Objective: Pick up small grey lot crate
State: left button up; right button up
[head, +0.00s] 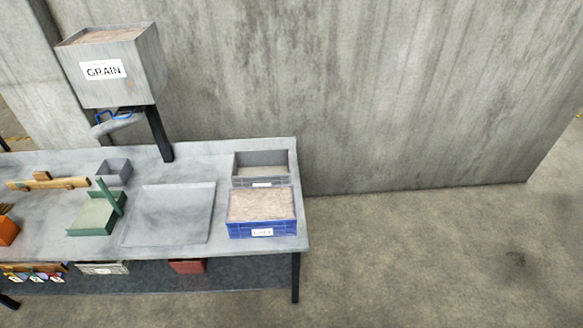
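A small plain grey box (115,179) stands upright on the table, under the grain hopper and left of the flat grey tray. A larger grey crate (243,182) with a white label on its front stands at the back right of the table; it looks mostly empty, though its floor is partly hidden. I cannot tell from the labels which one is the lot crate. Neither of my grippers shows in the head view.
A blue crate (245,229) full of grain stands close in front of the larger grey crate. A flat tray (168,213), a green stand (96,218), a wooden tool (48,184) and an orange box (6,231) share the table. The hopper (133,75) overhangs the back left.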

aim_at(272, 166)
jog(key=z, duration=0.1)
jog(key=i, duration=0.65)
jog(key=u, duration=0.6)
jog(key=i, duration=0.55)
jog(key=u, duration=0.45)
